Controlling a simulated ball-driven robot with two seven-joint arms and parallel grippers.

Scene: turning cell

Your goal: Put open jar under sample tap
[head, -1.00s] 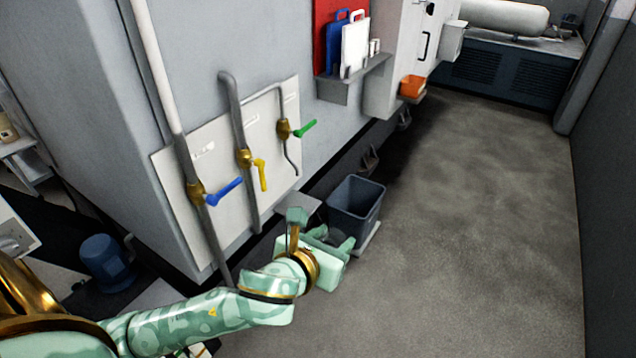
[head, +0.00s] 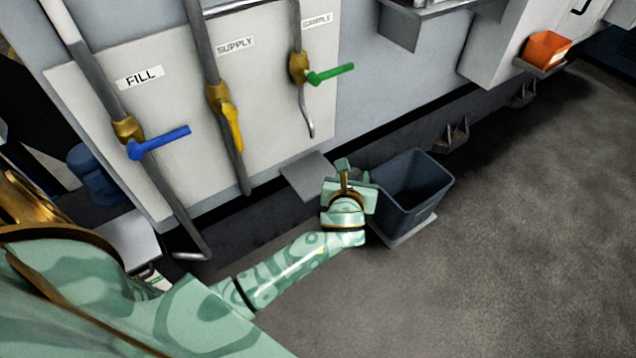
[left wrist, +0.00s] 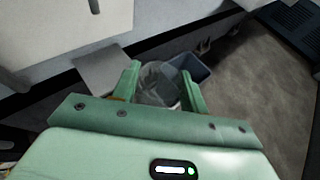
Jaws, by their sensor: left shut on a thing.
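The sample tap is the right-hand pipe with a brass valve and green handle (head: 328,74), under a "SAMPLE" label; its bent spout (head: 311,128) points down. A grey shelf plate (head: 304,176) juts from the wall below it. My left gripper (head: 348,172) is right of the plate, low, in front of the bin. In the left wrist view its fingers (left wrist: 160,78) are shut on a clear jar (left wrist: 157,86), with the plate (left wrist: 102,70) to the left. The jar is mostly hidden in the head view. My right gripper is not in view.
A dark blue-grey bin (head: 412,190) stands right beside my left gripper. Fill pipe with blue handle (head: 160,142) and supply pipe with yellow handle (head: 232,125) are to the left. A blue container (head: 95,176) is at far left. Floor at right is clear.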

